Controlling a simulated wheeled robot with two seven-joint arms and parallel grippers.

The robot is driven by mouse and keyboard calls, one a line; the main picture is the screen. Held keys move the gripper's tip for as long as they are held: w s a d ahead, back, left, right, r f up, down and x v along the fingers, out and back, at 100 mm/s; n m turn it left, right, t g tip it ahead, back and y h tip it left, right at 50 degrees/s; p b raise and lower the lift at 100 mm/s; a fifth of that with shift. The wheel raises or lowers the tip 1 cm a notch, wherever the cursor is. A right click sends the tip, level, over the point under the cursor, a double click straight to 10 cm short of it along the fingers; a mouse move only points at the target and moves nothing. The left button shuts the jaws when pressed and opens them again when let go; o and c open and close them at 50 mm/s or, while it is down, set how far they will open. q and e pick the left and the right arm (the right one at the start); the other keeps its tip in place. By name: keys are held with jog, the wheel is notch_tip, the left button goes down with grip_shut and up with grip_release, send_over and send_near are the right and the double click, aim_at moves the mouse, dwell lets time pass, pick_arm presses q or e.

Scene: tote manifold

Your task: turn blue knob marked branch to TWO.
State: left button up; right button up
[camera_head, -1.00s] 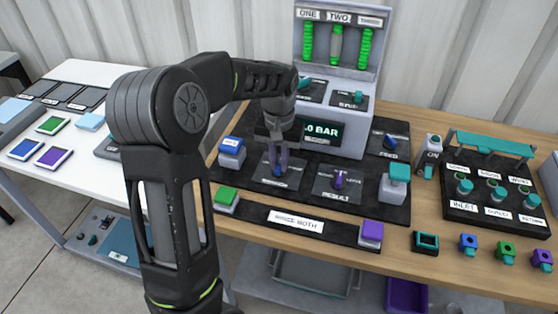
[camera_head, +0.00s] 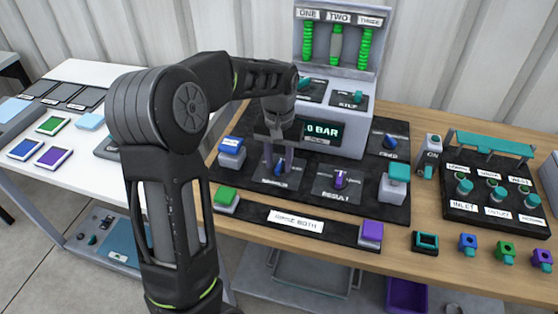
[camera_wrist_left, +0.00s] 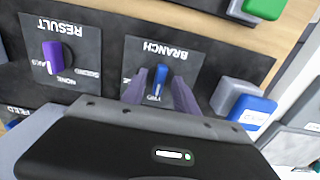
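The blue branch knob (camera_wrist_left: 161,77) stands on the dark panel marked BRANCH (camera_wrist_left: 183,55) in the left wrist view. Its long axis runs up and down that picture, with its lower end towards a small, partly hidden label that seems to read TWO. My left gripper (camera_wrist_left: 163,80) is open, one purple-grey finger on each side of the knob, with a gap showing around it. In the head view, my left gripper (camera_head: 278,162) points down over the blue knob (camera_head: 279,168), which shows between the fingers. My right gripper is not in view.
The purple RESULT knob (camera_head: 340,180) is close beside the branch panel. A blue button (camera_head: 231,146) and a green button (camera_head: 227,195) stand to its left. The grey console with a display (camera_head: 322,132) rises behind. A teal-topped block (camera_head: 398,172) stands right.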

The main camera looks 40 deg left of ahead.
aim_at(279, 165)
pick_arm(q)
notch_tip(279, 165, up, 8)
jog(key=shift+f, duration=0.25)
dwell(0.5)
